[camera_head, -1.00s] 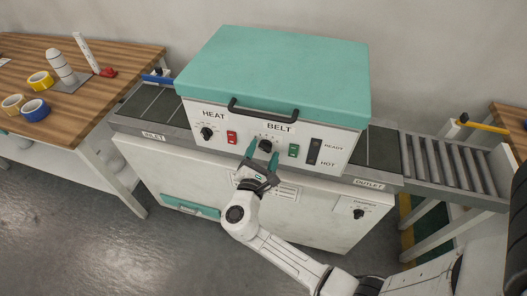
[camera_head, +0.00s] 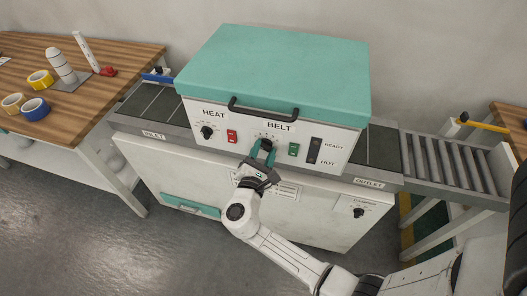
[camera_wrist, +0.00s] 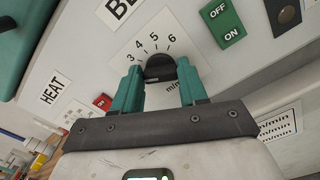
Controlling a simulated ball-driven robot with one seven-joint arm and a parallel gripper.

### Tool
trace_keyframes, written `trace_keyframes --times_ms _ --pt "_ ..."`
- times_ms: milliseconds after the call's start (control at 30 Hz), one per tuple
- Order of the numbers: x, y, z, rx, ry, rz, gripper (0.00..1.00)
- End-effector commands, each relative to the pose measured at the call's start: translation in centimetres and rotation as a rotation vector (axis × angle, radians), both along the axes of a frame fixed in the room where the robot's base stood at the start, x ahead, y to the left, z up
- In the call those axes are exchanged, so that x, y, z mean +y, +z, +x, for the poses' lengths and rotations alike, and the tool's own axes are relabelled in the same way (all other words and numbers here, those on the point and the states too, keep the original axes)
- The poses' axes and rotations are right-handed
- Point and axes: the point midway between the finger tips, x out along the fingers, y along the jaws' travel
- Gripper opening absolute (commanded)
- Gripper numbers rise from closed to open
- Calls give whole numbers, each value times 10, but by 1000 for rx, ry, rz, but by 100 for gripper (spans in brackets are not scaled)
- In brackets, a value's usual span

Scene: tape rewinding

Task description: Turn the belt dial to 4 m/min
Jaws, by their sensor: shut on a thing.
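The belt dial (camera_wrist: 160,68) is a black knob on the white front panel, under the BELT label (camera_head: 280,127). In the wrist view the numbers 3, 4, 5 and 6 show around its upper side, with m/min at the right. I cannot make out which number its pointer marks. My gripper (camera_head: 263,150) has teal fingers. In the wrist view my gripper (camera_wrist: 160,72) has one finger on each side of the dial, shut on it. The dial's lower part is hidden between the fingers.
A green OFF/ON switch (camera_wrist: 223,22) is close to the right of the dial. A red switch (camera_head: 232,136) and the heat dial (camera_head: 207,133) are to the left. The black lid handle (camera_head: 262,112) juts out above. A wooden table (camera_head: 110,65) stands at the left.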

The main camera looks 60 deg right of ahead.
Motion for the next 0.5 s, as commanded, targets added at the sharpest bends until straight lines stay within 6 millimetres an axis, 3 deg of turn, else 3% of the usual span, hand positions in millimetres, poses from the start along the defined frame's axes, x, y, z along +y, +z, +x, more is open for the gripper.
trace_keyframes --times_ms 267,500 --pt "0 -3 0 -55 1 19 12" --pt "0 -6 -1 -205 -1 74 12"
